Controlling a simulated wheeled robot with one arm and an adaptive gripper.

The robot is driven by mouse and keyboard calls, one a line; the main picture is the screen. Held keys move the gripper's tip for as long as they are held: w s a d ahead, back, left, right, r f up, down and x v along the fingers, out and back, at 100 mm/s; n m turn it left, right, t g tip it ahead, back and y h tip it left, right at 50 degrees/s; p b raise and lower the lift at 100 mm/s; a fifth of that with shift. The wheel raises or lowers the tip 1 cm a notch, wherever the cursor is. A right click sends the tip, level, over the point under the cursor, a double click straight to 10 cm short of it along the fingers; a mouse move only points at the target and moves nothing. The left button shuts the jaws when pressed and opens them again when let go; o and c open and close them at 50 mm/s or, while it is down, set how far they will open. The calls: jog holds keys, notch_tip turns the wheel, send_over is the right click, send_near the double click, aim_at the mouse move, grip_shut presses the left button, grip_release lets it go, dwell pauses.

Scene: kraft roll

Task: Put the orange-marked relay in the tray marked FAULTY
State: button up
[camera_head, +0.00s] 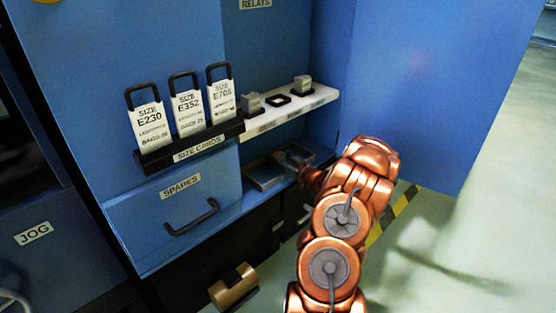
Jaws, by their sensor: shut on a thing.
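My gripper (293,163) is small and dark at the end of my copper-coloured arm. It is low in the recess under the white shelf, over a shallow grey tray (262,184). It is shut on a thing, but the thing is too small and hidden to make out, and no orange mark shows. Two grey relays stand on the white shelf (325,94), one at the left (251,101) and one at the right (302,84). A black square frame (278,99) between them is empty. I cannot read FAULTY on any tray.
Size cards (187,110) stand in a black rack left of the shelf. Below is the SPARES drawer (175,215), shut, with a black handle. A blue door panel (430,90) stands at the right. A brown roll (233,287) is low down.

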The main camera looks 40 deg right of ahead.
jog(key=o, duration=1.2)
jog(key=shift+f, duration=0.1)
jog(key=shift+s, duration=0.2)
jog(key=s+p, duration=0.3)
jog(key=s, duration=0.8)
jog(key=shift+s+a+p, duration=0.15)
jog(key=shift+s+p, duration=0.15)
